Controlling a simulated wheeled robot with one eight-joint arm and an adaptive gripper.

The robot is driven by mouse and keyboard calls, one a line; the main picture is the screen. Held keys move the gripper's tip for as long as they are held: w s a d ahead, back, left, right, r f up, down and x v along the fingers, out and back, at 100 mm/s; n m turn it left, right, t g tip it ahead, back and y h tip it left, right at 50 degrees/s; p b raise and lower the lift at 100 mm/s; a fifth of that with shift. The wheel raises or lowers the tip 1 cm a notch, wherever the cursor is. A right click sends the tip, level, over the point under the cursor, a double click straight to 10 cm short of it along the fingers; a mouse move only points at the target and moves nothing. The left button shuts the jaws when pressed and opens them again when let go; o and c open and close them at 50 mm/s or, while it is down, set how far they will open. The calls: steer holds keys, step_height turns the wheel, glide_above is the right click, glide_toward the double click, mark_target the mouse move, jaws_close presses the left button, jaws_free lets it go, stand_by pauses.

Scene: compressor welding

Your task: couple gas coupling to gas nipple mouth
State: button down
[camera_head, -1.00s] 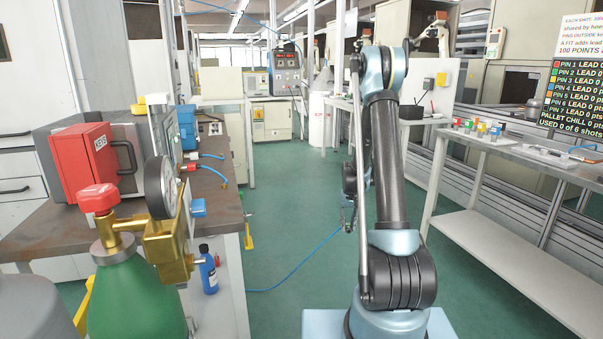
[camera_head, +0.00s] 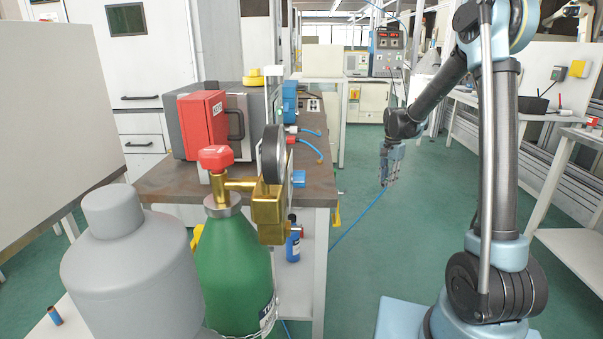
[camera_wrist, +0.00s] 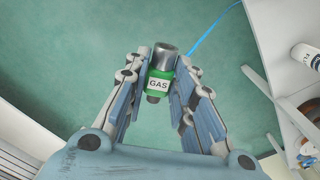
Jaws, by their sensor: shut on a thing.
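The gas coupling (camera_wrist: 160,83), a green fitting marked GAS with a grey metal cylindrical end, is held between the fingers of my gripper (camera_wrist: 163,72) in the wrist view. In the head view my gripper (camera_head: 390,180) hangs over the open floor, right of the bench and apart from it. The coupling is too small to make out there. A green gas cylinder (camera_head: 235,265) with a brass regulator (camera_head: 268,208) and a round gauge stands at the bench's near end. I cannot clearly make out the gas nipple mouth.
The bench (camera_head: 170,185) carries a red box (camera_head: 202,122) and a grey machine. A grey cylinder (camera_head: 135,265) stands at the front left. A blue bottle (camera_head: 293,240) stands below the bench top. The aisle floor is clear.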

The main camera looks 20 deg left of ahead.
steer(key=s+a+r+m, duration=0.2)
steer(key=s+a+r, duration=0.3)
steer(key=a+r, duration=0.1)
steer(key=s+a+r+m, duration=0.2)
steer(key=s+a+r, duration=0.4)
steer(key=a, duration=0.1)
steer(key=s+a+r+m, duration=0.2)
steer(key=s+a+r, duration=0.4)
steer(key=a+r, duration=0.1)
steer(key=shift+s+a+r+m, duration=0.1)
steer(key=shift+s+a+m, duration=0.1)
steer(key=shift+a+m, duration=0.1)
step_height(320, 180, up, 6)
steer(key=m, duration=0.2)
glide_above(309, 171)
steer(key=shift+f, duration=5)
steer(key=shift+f, duration=0.2)
steer(key=c, duration=1.3)
jaws_free()
steer(key=shift+c, duration=0.2)
